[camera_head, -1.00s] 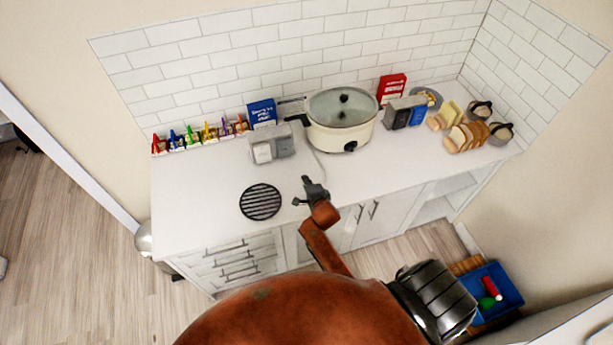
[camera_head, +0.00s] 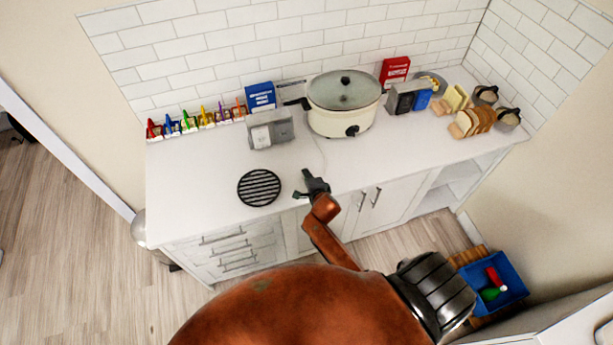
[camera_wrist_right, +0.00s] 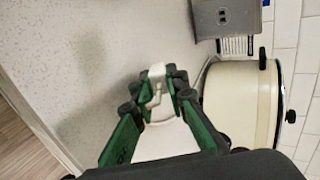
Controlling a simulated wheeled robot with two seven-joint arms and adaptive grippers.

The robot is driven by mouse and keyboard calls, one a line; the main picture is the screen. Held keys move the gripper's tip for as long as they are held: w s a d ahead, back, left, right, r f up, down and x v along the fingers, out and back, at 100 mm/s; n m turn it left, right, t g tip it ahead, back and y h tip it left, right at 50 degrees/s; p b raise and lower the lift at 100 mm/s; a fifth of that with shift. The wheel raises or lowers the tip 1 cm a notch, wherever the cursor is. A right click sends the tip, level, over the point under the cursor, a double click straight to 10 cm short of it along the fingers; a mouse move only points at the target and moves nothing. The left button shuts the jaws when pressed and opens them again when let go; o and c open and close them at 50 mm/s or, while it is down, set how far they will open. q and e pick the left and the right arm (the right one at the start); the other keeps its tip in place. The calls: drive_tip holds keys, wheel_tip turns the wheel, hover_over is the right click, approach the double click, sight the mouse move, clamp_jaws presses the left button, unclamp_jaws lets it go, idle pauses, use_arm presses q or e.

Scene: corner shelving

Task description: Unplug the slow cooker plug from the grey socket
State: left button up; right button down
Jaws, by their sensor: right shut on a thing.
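My right gripper (camera_head: 308,186) is over the front of the white counter, in front of the slow cooker. In the right wrist view its green-and-black fingers (camera_wrist_right: 158,92) are shut on a small white plug (camera_wrist_right: 156,73). The cream slow cooker (camera_head: 340,118) with a glass lid stands near the back wall; its side also shows in the wrist view (camera_wrist_right: 235,100). A faint pale cord (camera_head: 321,152) runs from the cooker toward my gripper. The grey socket (camera_head: 285,131) stands left of the cooker. In the wrist view, the socket (camera_wrist_right: 238,20) is apart from the plug. My left gripper is not seen.
A round black grate (camera_head: 259,188) lies left of my gripper. A blue box (camera_head: 260,96) stands behind the socket. A red box (camera_head: 395,70), a dark grey box with a blue part (camera_head: 408,98) and bread slices (camera_head: 472,122) are to the right. The counter's front middle is mostly clear.

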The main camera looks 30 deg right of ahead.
drive_tip(key=c, duration=1.8)
unclamp_jaws()
drive_tip(key=v, duration=1.2)
